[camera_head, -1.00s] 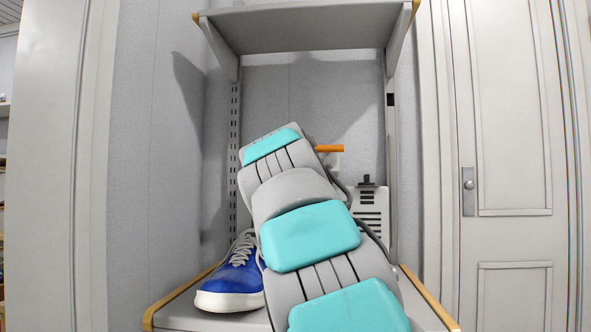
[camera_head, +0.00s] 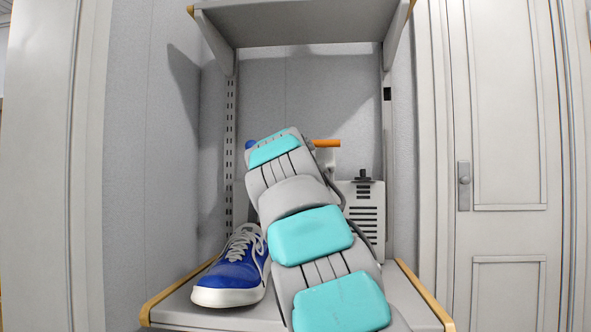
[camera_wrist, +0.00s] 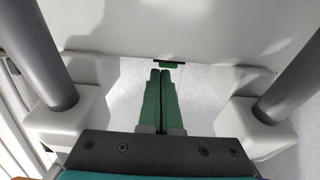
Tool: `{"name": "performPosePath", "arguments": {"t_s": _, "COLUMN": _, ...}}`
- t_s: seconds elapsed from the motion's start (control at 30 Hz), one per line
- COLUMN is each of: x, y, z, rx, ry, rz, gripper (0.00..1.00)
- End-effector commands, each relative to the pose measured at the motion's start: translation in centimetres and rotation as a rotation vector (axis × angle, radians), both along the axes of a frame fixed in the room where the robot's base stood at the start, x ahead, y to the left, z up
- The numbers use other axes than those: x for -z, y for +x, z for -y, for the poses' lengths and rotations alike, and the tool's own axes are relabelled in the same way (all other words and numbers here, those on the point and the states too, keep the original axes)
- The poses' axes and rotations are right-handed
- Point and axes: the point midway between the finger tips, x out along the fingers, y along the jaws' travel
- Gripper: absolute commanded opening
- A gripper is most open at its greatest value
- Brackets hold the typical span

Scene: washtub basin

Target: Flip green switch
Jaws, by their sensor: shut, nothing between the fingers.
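The green switch looks to be the small dark green piece (camera_wrist: 168,64) on the lower edge of a pale panel (camera_wrist: 190,35) in the wrist view. My gripper (camera_wrist: 161,72) points at that edge with its two green fingers together and empty. The fingertips appear just below the green piece in the picture; I cannot tell whether they touch it. In the head view my arm hides the gripper, and no green switch shows there.
A blue shoe (camera_head: 232,270) stands on the lower shelf (camera_head: 215,315), left of my arm. A pale vented box (camera_head: 363,210) stands behind it at the right. An orange bar (camera_head: 326,143) sticks out from the back. An upper shelf (camera_head: 300,22) overhangs.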

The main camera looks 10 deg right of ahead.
Motion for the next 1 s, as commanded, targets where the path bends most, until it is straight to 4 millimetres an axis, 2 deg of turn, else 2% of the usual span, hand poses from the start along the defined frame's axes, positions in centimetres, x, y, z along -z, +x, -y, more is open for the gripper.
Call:
{"name": "performPosePath", "arguments": {"t_s": 0.3, "x": -0.4, "y": 0.4, "z": 0.0, "rx": -0.002, "ry": 0.039, "rz": -0.116, "gripper": 0.00}}
{"name": "performPosePath", "arguments": {"t_s": 0.37, "x": 0.4, "y": 0.3, "z": 0.1, "rx": 0.000, "ry": 0.038, "rz": -0.115, "gripper": 0.00}}
{"name": "performPosePath", "arguments": {"t_s": 0.67, "x": 0.3, "y": 0.0, "z": 0.0, "rx": 0.000, "ry": 0.038, "rz": -0.114, "gripper": 0.00}}
{"name": "performPosePath", "arguments": {"t_s": 0.83, "x": -0.4, "y": -1.4, "z": -0.1, "rx": 0.001, "ry": 0.038, "rz": -0.113, "gripper": 0.00}}
{"name": "performPosePath", "arguments": {"t_s": 1.0, "x": -1.7, "y": -3.9, "z": -0.5, "rx": 0.001, "ry": 0.037, "rz": -0.111, "gripper": 0.00}}
